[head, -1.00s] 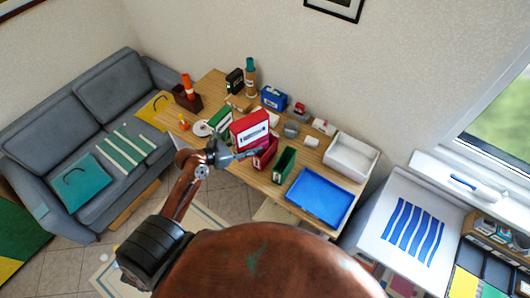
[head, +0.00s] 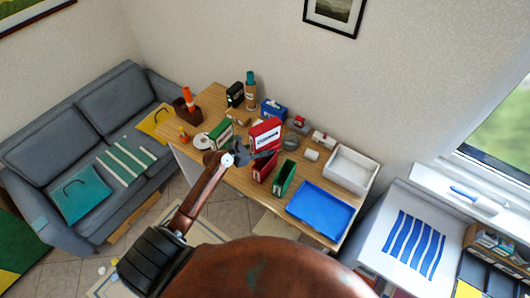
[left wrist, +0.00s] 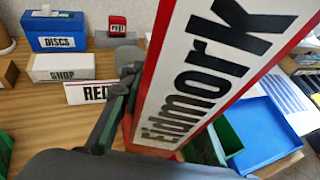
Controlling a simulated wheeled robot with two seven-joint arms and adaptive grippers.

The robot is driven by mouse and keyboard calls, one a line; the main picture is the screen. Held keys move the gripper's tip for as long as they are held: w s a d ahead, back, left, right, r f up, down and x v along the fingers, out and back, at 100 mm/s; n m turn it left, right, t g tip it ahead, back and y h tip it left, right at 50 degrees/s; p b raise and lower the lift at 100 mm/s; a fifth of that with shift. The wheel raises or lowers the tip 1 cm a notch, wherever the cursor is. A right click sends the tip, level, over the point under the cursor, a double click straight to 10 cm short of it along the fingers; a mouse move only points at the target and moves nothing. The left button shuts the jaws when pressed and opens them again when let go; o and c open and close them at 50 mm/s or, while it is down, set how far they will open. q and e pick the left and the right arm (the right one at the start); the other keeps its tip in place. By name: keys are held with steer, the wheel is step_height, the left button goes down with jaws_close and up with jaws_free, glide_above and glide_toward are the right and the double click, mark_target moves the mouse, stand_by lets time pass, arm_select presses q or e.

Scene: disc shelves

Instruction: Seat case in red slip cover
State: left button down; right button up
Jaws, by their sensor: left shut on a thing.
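The case (head: 266,134), red with a white label lettered "Eidmork", stands upright in my left gripper (head: 263,154). In the left wrist view the case (left wrist: 215,65) fills the right half, tilted in the picture, with the gripper fingers (left wrist: 118,108) shut at its left edge. The red slip cover (head: 261,171) stands on the table just below and in front of the case. In the left wrist view the case and gripper hide most of the cover. I cannot tell whether the case's lower edge is in its opening. My right gripper is not in view.
A green slip cover (head: 284,178) stands close right of the red one, then a blue tray (head: 320,208). A green case (head: 220,133) stands to the left. A "RED" label (left wrist: 90,93), a "SHOP" box (left wrist: 62,67) and a blue "DISCS" box (left wrist: 54,32) lie behind.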

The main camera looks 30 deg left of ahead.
arm_select(q)
steer(key=shift+f, duration=1.2)
steer(key=shift+f, duration=0.6)
steer(key=c, duration=1.5)
jaws_free()
steer(key=shift+s, duration=0.1)
steer(key=shift+o, duration=0.2)
steer(key=shift+r, duration=0.25)
steer(key=v, duration=1.2)
steer(key=shift+r+b, duration=0.4)
steer(key=shift+b, duration=0.05)
